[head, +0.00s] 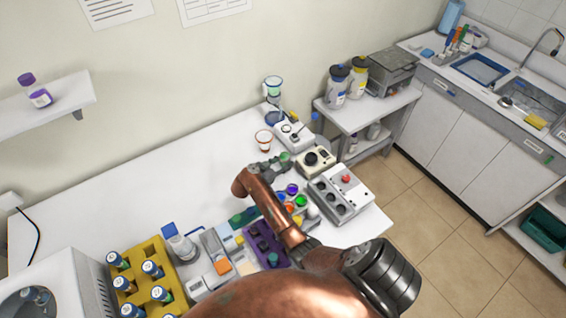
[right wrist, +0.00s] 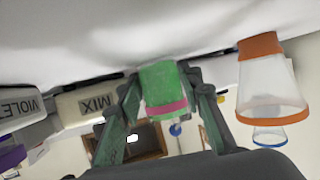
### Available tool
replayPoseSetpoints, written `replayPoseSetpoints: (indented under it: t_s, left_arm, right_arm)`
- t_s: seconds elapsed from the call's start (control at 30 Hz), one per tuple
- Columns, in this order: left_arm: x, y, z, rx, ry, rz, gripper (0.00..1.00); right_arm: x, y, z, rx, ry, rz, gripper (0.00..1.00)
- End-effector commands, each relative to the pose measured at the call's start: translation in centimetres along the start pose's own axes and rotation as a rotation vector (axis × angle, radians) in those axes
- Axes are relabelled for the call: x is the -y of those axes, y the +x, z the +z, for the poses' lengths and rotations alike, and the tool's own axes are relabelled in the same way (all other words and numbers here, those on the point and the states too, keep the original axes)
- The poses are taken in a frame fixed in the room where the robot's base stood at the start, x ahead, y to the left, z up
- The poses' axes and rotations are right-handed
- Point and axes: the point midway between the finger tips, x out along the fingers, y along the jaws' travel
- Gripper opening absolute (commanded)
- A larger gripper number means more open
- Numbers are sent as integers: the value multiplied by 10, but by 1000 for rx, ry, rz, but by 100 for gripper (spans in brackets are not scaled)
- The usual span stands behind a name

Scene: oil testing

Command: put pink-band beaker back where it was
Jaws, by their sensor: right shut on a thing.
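The pink-band beaker (right wrist: 165,88) holds something green and has a pink band near its rim. It sits between the fingers of my right gripper (right wrist: 165,100), which is shut on it, in the inverted right wrist view. In the head view, my right gripper (head: 275,164) is over the back of the white table, and only a small green part of the beaker (head: 284,157) shows. I cannot tell whether its base touches the table. An orange-band beaker (head: 263,140) stands behind the gripper; it also shows in the wrist view (right wrist: 268,85). My left gripper is out of view.
A cream device marked MIX (right wrist: 92,104) and a grey device with a red button (head: 340,192) are close by. A purple rack (head: 262,243) and a yellow bottle rack (head: 147,278) stand in front and left. The table's back left (head: 130,185) is clear.

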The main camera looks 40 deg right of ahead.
Motion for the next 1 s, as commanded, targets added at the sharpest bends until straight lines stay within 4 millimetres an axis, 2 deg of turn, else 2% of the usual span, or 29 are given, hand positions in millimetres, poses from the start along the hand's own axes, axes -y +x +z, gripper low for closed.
replayPoseSetpoints:
  t_s: [0.1, 0.27, 0.6, 0.77, 1.0]
  left_arm:
    - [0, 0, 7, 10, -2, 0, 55]
    - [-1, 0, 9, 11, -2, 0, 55]
    - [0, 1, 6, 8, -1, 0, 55]
    - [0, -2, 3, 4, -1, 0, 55]
    - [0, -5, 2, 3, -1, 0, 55]
  right_arm:
    - [0, 0, 0, 0, 0, 0, 40]
    - [0, 0, 0, 0, 0, 0, 51]
    - [0, -1, -3, 0, 1, 0, 51]
    - [1, -25, -2, 4, 3, -2, 51]
    - [0, -76, -1, 4, 1, -2, 51]
